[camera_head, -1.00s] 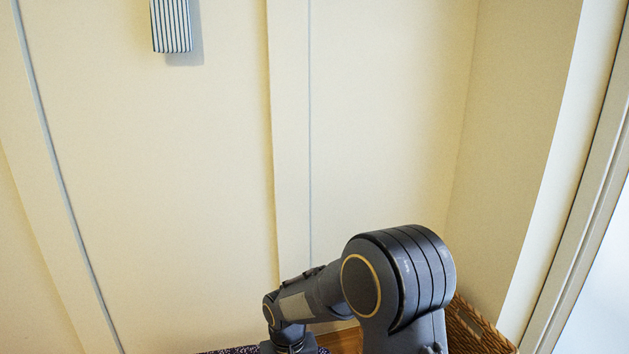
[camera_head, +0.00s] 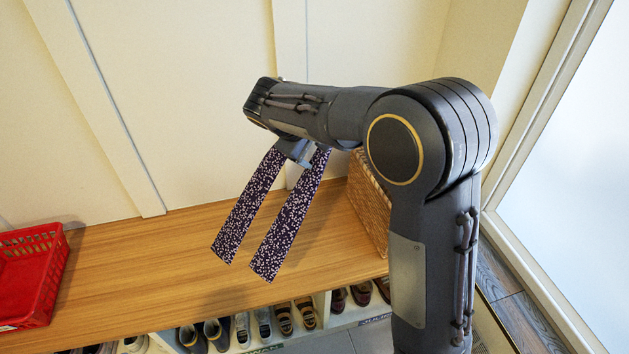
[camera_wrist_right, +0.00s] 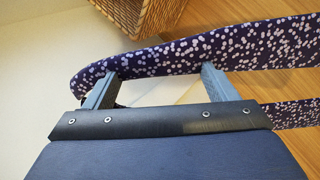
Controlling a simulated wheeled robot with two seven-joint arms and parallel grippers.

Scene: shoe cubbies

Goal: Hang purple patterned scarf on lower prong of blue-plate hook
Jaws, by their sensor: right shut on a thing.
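The purple patterned scarf (camera_head: 285,228) hangs in the head view with two tails below my right gripper (camera_head: 298,152), above the wooden bench top. My right gripper is shut on the scarf. In the right wrist view the scarf (camera_wrist_right: 190,50) runs across the fingertips of the right gripper (camera_wrist_right: 158,76), and the exact grip is hard to make out. The blue-plate hook and its prongs are in neither current view. My left gripper is not in view.
A wooden bench top (camera_head: 150,250) runs along the cream wall (camera_head: 190,100). A red basket (camera_head: 35,270) stands at its left and a wicker basket (camera_head: 368,200) at its right, close to my arm. Several shoes (camera_head: 265,325) fill the cubbies below.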

